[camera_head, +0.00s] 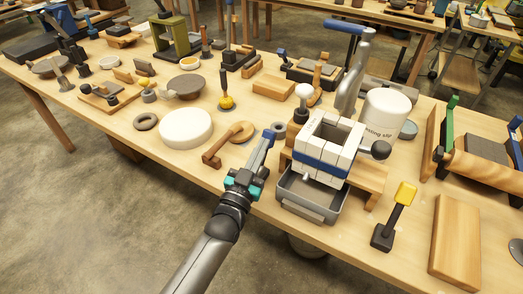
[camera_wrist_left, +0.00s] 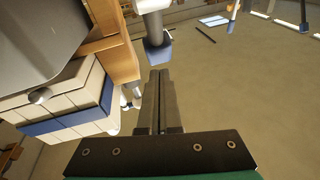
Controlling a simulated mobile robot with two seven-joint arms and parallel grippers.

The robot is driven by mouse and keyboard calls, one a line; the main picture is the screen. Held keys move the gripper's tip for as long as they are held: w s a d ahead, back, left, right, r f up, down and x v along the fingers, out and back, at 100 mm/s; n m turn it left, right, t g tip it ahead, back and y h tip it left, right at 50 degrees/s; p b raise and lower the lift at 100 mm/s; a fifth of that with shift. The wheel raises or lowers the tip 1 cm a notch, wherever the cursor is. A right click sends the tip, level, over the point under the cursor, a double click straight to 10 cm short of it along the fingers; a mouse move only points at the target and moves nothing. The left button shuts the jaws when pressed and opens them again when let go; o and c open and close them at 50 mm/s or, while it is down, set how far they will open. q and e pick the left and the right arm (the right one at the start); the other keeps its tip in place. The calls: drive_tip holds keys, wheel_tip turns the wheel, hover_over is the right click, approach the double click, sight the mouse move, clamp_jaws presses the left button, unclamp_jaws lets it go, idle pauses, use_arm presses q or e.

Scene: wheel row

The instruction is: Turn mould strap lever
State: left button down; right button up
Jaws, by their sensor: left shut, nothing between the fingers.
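The mould is a block of white pieces with a square opening (camera_head: 331,134), bound by a blue strap (camera_head: 318,168), standing on a wooden stand above a grey tray. A small pale knob (camera_head: 306,177), perhaps the strap lever's end, shows low on its front. In the left wrist view the blue strap (camera_wrist_left: 62,121) and a pale round knob (camera_wrist_left: 39,97) show at the left. My left gripper (camera_head: 268,140) is shut and empty, just left of the mould and apart from it. Its fingers also show in the left wrist view (camera_wrist_left: 159,78). My right gripper is not in view.
The grey tray (camera_head: 290,201) juts out at the table's front. A white tub (camera_head: 385,117) and a grey post with a blue handle (camera_head: 345,25) stand behind the mould. A wooden mallet (camera_head: 219,150) lies left of my gripper. A yellow-ended tool (camera_head: 404,194) is at right.

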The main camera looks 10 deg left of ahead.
use_arm(q)
drive_tip(key=shift+w+f, duration=0.1)
drive_tip(key=shift+w, duration=0.1)
drive_tip(key=shift+w+d+g+p, duration=0.15)
drive_tip(key=shift+w+g+p, duration=0.25)
drive_tip(key=shift+p, duration=0.5)
drive_tip(key=shift+w+p, duration=0.3)
drive_tip(key=shift+p, duration=0.25)
drive_tip(key=shift+f+g, duration=0.2)
drive_tip(key=shift+g, duration=0.1)
